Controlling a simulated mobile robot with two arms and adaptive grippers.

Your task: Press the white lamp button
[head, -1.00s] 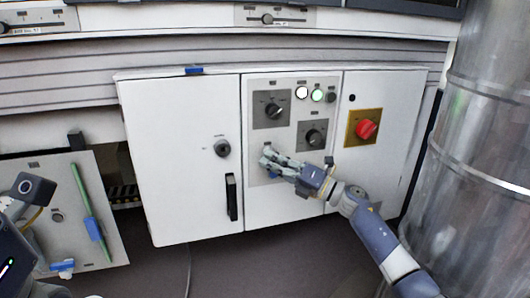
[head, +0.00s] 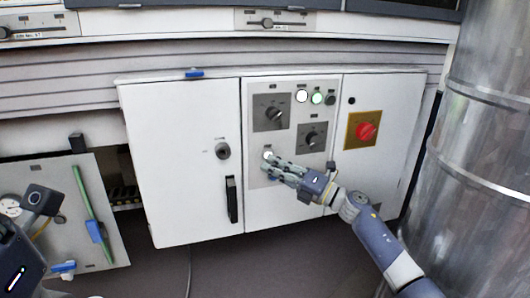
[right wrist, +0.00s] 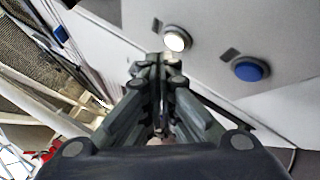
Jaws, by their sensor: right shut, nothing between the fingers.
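The white lamp button (head: 267,154) is on the lower grey panel of the cabinet's middle section, in the head view. It looks bright and also shows in the right wrist view (right wrist: 176,41), just beyond and slightly right of my fingertips. My right gripper (head: 270,164) is shut and empty, its tips just below the button in the head view. The tips (right wrist: 160,60) look close to the panel; I cannot tell whether they touch it. A blue button (right wrist: 250,69) sits to the right in the wrist view; the gripper hides it in the head view.
Dark rotary switches (head: 271,112) and a row of lamps, white (head: 302,96), green (head: 317,98) and dark, sit above. A red knob (head: 365,131) on a yellow plate is to the right. A large metal cylinder (head: 484,130) stands at the far right.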

